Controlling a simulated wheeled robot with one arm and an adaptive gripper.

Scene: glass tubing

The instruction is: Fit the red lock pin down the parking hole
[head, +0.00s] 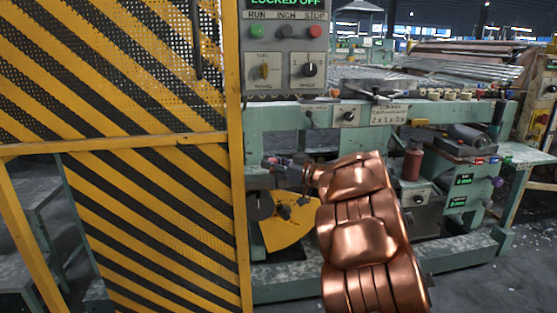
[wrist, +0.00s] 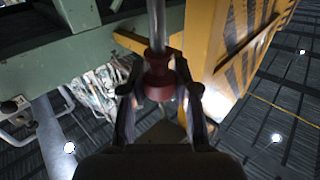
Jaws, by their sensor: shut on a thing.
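The red lock pin (wrist: 158,82) shows in the wrist view as a dark red knob with a grey metal shank running toward the top edge. My gripper (wrist: 160,94) is shut on the red knob, one finger on each side. In the head view, my gripper (head: 281,163) is small and dark at the end of my copper arm, in front of the green machine frame, just right of the yellow post. The pin is hard to make out there. I cannot pick out the parking hole in either view, and the shank's far end is out of the wrist picture.
A yellow-and-black striped guard (head: 150,210) fills the left side. A control panel (head: 285,50) reading "LOCKED OFF" stands above my gripper. A yellow plate (head: 290,232) with a dark round part sits below. A red cylinder (head: 412,163) stands to the right.

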